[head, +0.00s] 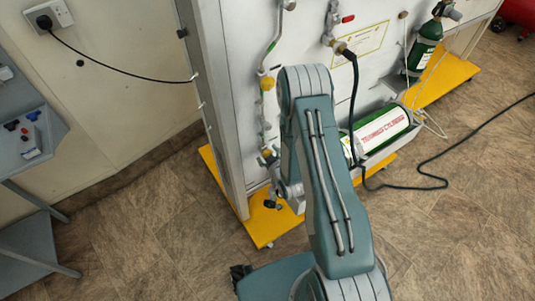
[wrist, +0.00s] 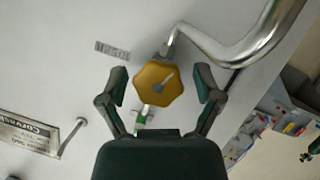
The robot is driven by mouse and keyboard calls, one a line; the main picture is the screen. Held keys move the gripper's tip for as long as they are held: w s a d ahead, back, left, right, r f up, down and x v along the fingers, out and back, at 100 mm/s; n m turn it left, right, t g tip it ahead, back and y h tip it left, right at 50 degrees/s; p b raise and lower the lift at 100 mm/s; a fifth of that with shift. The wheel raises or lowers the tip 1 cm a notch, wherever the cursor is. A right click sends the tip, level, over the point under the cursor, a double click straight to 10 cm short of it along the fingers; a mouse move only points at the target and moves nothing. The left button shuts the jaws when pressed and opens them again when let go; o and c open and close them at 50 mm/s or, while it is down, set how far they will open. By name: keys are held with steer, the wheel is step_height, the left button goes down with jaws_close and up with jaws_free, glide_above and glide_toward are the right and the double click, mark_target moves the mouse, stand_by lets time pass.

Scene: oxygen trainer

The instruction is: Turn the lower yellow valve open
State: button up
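In the wrist view a yellow, lobed valve knob (wrist: 160,83) sits on a pipe against a pale panel. My gripper (wrist: 160,76) is open, with one dark green finger left of the knob and one right of it. Gaps show between the knob and both fingers. In the head view a yellow knob (head: 267,83) shows on the vertical pipe left of my arm. I cannot tell whether it is the knob in the wrist view. My gripper is largely hidden behind my arm there.
A curved metal pipe (wrist: 245,47) rises from the knob to the upper right. A green cylinder (head: 381,133) lies at the panel's foot, right of my arm. A black hose (head: 430,171) runs over the floor. A grey shelf unit (head: 28,180) stands left; floor between is clear.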

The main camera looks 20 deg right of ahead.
steer(key=shift+s, duration=0.1)
steer(key=v, duration=1.1)
steer(key=shift+s, duration=0.4)
steer(key=shift+r, duration=0.1)
steer(key=w+f+m+y, duration=0.1)
steer(key=w, duration=0.2)
steer(key=w+a+f+m, duration=0.1)
steer(key=w, duration=0.3)
steer(key=w+f+m+g+y, duration=0.1)
steer(key=w+f+m, duration=0.1)
steer(key=w, duration=0.2)
steer(key=shift+a+y, duration=0.25)
steer(key=shift+y, duration=0.05)
steer(key=shift+s, duration=0.1)
steer(key=c, duration=1.1)
